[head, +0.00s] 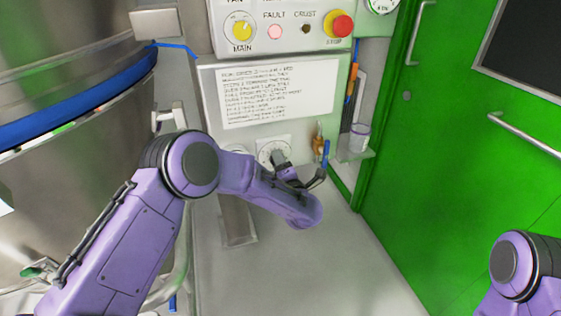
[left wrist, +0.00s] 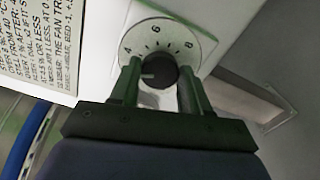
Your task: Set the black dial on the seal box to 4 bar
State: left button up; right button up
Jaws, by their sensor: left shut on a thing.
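The black dial (left wrist: 160,70) sits in the middle of a round white scale (left wrist: 160,38) marked 4, 6 and 8, seen in the left wrist view. Its pale pointer mark points left, a little below the 4; the exact reading there is hidden by a finger. My left gripper (left wrist: 161,84) is shut on the dial, one finger at each side. In the head view the white scale (head: 268,146) shows on the pale seal box front, with my left gripper (head: 283,165) partly covering it. My right gripper is out of view; only part of that arm shows.
A written card (head: 280,93) hangs above the dial, below a panel with a yellow knob (head: 242,30) and red stop button (head: 343,26). A blue-handled fitting (head: 326,150) is close right of my gripper. A green door (head: 460,130) stands right, a steel vessel (head: 90,170) left.

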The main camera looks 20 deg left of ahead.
pick_arm(q)
jog(key=shift+m+p, duration=0.6)
jog(key=shift+m, duration=1.6)
jog(key=o, duration=1.1)
jog(key=shift+w, duration=0.1)
jog(key=shift+c, duration=0.2)
jog(key=shift+d, duration=0.1)
jog(key=v, duration=1)
jog(key=shift+s, duration=0.25)
jog(key=shift+d, duration=0.15)
